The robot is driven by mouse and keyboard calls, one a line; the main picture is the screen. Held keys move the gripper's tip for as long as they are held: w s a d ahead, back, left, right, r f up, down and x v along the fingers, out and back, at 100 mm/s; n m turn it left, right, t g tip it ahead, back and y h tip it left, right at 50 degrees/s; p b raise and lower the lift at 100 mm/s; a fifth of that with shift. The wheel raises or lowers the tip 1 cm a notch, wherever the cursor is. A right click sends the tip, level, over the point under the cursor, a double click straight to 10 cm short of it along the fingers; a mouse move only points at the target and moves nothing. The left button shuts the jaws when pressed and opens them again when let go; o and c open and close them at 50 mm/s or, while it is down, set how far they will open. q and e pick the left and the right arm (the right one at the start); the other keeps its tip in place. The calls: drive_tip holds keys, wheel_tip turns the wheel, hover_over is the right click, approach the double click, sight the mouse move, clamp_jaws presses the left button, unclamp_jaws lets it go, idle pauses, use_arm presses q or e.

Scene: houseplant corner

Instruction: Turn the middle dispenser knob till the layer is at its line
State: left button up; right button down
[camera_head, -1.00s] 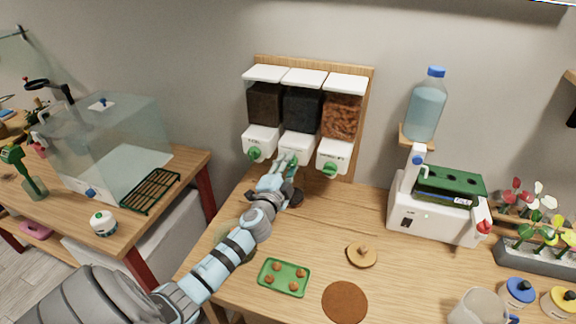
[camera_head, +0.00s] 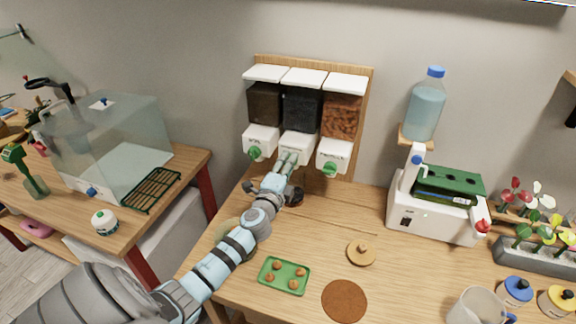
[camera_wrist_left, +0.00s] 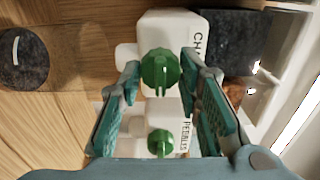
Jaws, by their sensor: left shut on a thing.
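The middle dispenser (camera_head: 297,147) is white with a black-filled clear hopper (camera_head: 302,110). Its green knob (camera_wrist_left: 160,70) sits between the fingers of my left gripper (camera_wrist_left: 160,68) in the left wrist view, below lettering that starts "CHA". My left gripper (camera_head: 289,160) is shut on this knob, and its fingers mostly hide the knob in the head view. A clear vessel with a dark layer (camera_wrist_left: 25,58) shows at the left of the wrist view. A white mark lies over the dark layer; I cannot tell how the layer's top stands to a line. My right gripper is out of view.
Neighbouring dispensers with green knobs stand close on the left (camera_head: 254,153) and right (camera_head: 330,169). A green tray (camera_head: 284,277), a wooden lid (camera_head: 361,254) and a brown disc (camera_head: 345,301) lie on the table. A white machine (camera_head: 430,217) stands to the right.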

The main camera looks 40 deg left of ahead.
use_arm(q)
drive_tip(key=shift+r, duration=0.1)
drive_tip(key=o, duration=1.2)
drive_tip(key=v, duration=1.2)
drive_tip(key=shift+w, duration=0.1)
